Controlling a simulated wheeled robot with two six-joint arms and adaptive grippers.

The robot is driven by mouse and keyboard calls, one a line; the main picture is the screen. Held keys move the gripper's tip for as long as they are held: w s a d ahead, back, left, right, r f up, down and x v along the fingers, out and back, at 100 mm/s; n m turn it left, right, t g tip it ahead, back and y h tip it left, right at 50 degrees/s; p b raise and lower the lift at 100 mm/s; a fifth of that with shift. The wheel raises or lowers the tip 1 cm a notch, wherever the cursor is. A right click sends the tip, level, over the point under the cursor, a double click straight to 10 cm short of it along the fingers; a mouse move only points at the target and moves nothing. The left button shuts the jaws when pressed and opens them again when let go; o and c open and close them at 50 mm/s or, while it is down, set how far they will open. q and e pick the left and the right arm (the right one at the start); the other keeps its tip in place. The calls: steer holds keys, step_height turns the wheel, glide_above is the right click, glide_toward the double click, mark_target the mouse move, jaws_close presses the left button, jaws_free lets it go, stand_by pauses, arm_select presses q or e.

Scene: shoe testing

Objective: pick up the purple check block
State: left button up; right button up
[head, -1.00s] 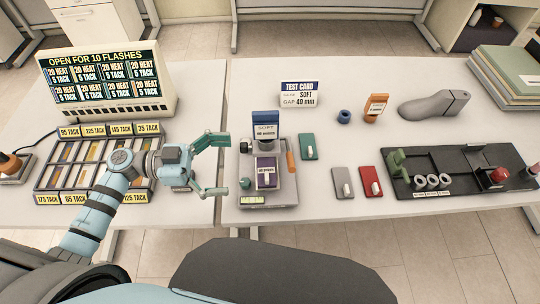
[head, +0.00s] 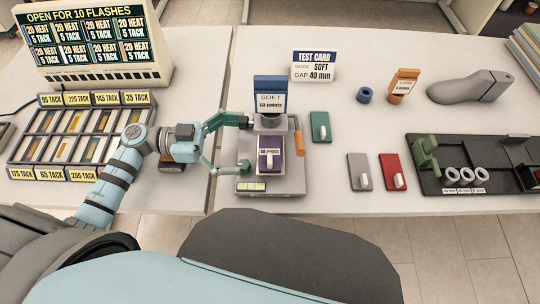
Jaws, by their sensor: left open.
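The purple check block (head: 261,161), with a white knob and a pale label, sits on the grey base of a small tester (head: 284,184) in the head view. The tester's blue card (head: 270,84) reads SOFT and 60 points and stands just behind the block. My left gripper (head: 243,144) is open and empty, just left of the block. Its upper finger reaches towards the tester's post and its lower finger is by the base's left side. I cannot tell whether either finger touches the tester. My right gripper is not in view.
Green (head: 320,126), grey (head: 360,172) and red (head: 392,171) blocks lie to the right. A black tray (head: 470,146) is beyond them. A test card (head: 314,66) stands behind. A sample box (head: 70,147) and display (head: 92,47) are left. Bare table lies between the green and grey blocks.

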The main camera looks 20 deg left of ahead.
mark_target(270, 150)
arm_select(q)
steer(key=p+x, duration=0.1)
steer(key=x, duration=0.6)
steer(key=shift+d, duration=0.1)
steer(key=c, duration=1.2)
